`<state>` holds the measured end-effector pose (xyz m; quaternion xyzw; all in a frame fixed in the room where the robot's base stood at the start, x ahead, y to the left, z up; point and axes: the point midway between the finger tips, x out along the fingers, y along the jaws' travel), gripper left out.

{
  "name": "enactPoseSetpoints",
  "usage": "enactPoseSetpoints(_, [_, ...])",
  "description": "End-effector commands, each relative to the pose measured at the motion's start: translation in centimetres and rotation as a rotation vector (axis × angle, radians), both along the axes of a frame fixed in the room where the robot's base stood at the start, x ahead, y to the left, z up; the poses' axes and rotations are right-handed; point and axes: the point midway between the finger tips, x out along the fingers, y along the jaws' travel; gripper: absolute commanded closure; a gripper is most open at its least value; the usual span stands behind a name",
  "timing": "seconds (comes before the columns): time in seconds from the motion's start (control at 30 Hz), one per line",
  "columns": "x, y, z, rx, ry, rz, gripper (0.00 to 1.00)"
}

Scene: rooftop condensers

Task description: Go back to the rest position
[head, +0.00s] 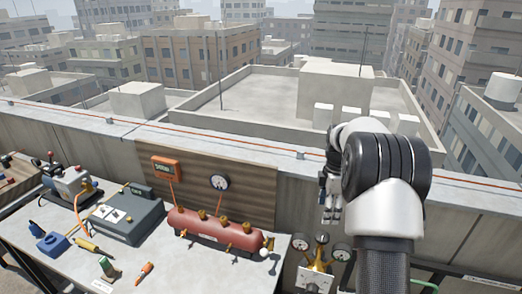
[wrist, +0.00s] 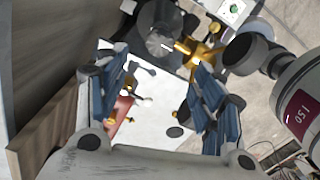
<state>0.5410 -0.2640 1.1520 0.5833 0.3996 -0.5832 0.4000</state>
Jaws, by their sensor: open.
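My gripper (head: 331,207) hangs at the end of my arm, right of the middle in the head view, in front of the parapet wall. In the wrist view its two blue-lined fingers stand wide apart, with the open gap (wrist: 158,90) between them. Nothing is held in the gap. Behind the gap lie the pale table top and part of the red tank (wrist: 121,112), beyond the fingers. The red tank (head: 215,230) with brass fittings lies on the table, left of my gripper in the head view.
The brass gauge manifold (head: 317,278) stands below my gripper; it also shows in the wrist view (wrist: 202,52). The parapet (head: 235,150) runs behind.

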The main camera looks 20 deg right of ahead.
Motion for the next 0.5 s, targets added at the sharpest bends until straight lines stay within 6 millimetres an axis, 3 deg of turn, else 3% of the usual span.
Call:
enactPoseSetpoints(0.13, [-0.1, 0.6, 0.7, -0.004, -0.007, -0.016, 0.38])
enactPoseSetpoints(0.23, [-0.5, 2.2, 2.4, -0.011, -0.026, -0.064, 0.38])
enactPoseSetpoints(0.5, [-4.7, 9.7, 8.9, -0.021, -0.114, -0.315, 0.38])
